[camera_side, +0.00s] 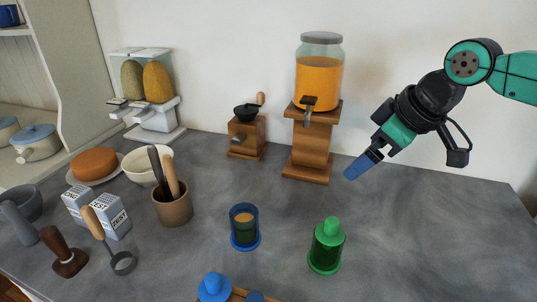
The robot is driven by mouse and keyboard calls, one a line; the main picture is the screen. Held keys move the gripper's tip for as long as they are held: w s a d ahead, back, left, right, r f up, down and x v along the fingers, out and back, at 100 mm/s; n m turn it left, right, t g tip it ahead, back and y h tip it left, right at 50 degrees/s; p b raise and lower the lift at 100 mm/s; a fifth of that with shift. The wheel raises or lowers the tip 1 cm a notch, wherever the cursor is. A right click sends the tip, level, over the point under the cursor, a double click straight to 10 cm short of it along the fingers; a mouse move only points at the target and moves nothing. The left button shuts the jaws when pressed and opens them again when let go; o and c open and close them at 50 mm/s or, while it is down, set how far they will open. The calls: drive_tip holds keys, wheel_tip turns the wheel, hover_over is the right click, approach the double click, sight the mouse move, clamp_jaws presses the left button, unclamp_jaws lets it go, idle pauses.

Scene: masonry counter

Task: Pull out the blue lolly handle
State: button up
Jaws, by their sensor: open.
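A blue knobbed piece (214,288), which looks like the blue lolly handle, is at the bottom edge of the picture by a wooden board or rack (238,295). Its lower part is cut off, so I cannot tell how it is seated. A clear blue cup (244,239) with orange and dark green contents stands upright on the counter behind it. A green lolly mould with a knobbed top (327,246) stands to the right. My gripper (357,168) is raised above the counter at the right, blue-tipped, pointing down-left. It is open and apart from all these things.
An orange dispenser (318,82) on a wooden stand and a coffee grinder (246,132) stand at the back. A utensil pot (173,205), printed boxes (108,215) and a tamper (64,255) crowd the left. The counter (440,235) is clear at the right.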

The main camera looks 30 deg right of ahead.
drive_tip(key=d+f+m, duration=0.1)
drive_tip(key=s+d+f+m, duration=0.2)
drive_tip(key=f, duration=0.1)
drive_tip(key=shift+f+m+t+h, duration=0.1)
drive_tip(key=shift+m+t+h, duration=0.2)
drive_tip(key=shift+m+t, duration=0.1)
drive_tip(key=shift+s+d+f+m, duration=0.15)
drive_tip(key=shift+d+f+m, duration=0.05)
drive_tip(key=shift+f+m, duration=0.2)
drive_tip(key=c, duration=0.4)
drive_tip(key=shift+a+r+m, duration=0.1)
drive_tip(key=shift+a+m, duration=0.2)
drive_tip(key=shift+c, duration=1.2)
drive_tip(key=m+g+y, duration=0.4)
drive_tip(key=m+g, duration=0.4)
drive_tip(key=m, duration=0.7)
approach(214, 276)
drive_tip(key=shift+n, duration=0.3)
drive_tip(key=shift+x, duration=4.8)
clamp_jaws()
